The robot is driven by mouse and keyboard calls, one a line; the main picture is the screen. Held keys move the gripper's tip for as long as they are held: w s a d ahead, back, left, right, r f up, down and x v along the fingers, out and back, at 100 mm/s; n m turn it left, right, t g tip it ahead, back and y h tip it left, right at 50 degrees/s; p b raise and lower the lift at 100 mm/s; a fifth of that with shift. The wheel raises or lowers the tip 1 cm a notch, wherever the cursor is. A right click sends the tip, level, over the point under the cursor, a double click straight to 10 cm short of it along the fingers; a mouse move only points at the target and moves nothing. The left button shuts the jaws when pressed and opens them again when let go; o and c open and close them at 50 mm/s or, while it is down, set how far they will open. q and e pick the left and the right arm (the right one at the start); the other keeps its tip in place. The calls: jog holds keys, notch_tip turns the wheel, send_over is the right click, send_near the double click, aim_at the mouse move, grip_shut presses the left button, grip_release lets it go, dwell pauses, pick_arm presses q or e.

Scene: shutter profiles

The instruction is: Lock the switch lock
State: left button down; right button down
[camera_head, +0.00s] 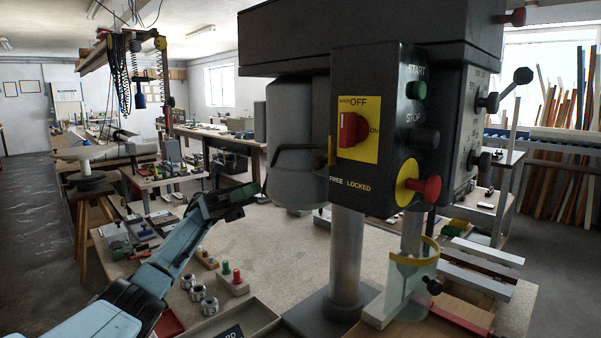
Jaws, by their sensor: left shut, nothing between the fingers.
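The dark control box (394,95) of a drill press faces me. Its yellow plate (371,106) reads MAIN OFF and ON and carries a red rotary switch (352,129). A small yellowish lever (331,151) stands upright at the box's left edge, above the words FREE and LOCKED, nearer to FREE. A thin dark curved bar (290,147) lies left of it, before the grey motor housing; what it joins is unclear. My left gripper (258,188) is shut and empty, left of and below the lever, apart from it. My right gripper is out of view.
Green START (416,90) and dark STOP (421,138) buttons and a red knob on a yellow disc (424,188) are on the box. A steel column (346,255) stands below. A tray (232,321) and small parts lie on the bench (285,250).

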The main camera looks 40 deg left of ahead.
aim_at(312, 165)
pick_arm(q)
jog(key=shift+d, duration=0.1)
jog(key=p+x, duration=0.5)
jog(key=x, duration=0.8)
jog(key=shift+d+r+p, duration=0.2)
jog(key=shift+d+p, duration=0.1)
jog(key=shift+d, duration=0.1)
jog(key=d+b, duration=0.2)
jog(key=d, duration=0.1)
jog(key=shift+s, duration=0.2)
